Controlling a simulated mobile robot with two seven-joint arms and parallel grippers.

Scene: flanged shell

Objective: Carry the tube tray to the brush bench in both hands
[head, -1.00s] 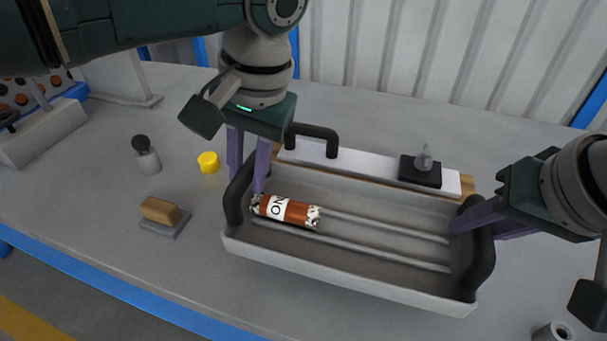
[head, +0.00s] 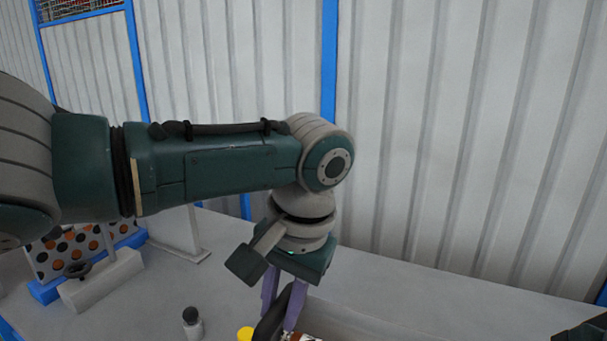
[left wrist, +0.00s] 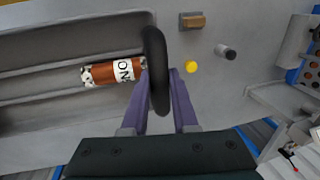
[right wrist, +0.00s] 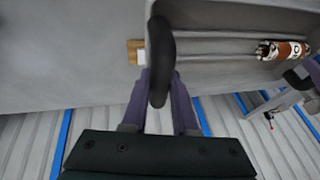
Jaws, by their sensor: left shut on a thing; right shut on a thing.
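The grey tube tray (head: 350,318) shows only at the bottom edge of the head view, mostly cut off. My left gripper (head: 283,306) is shut on its black left handle (left wrist: 155,50), with one finger on each side of the bar in the left wrist view. My right gripper (right wrist: 160,78) is shut on the other black handle (right wrist: 161,40) in the right wrist view. An orange-brown tube (left wrist: 112,72) with a white label lies inside the tray near the left handle. I cannot tell whether the tray touches the bench below.
A yellow cap (left wrist: 191,67), a dark-topped grey piece (left wrist: 226,51) and a tan block (left wrist: 193,21) stand on the bench beside the left handle. A dotted rack (head: 75,252) and a white block (head: 102,282) stand farther left. A corrugated wall (head: 450,150) rises behind.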

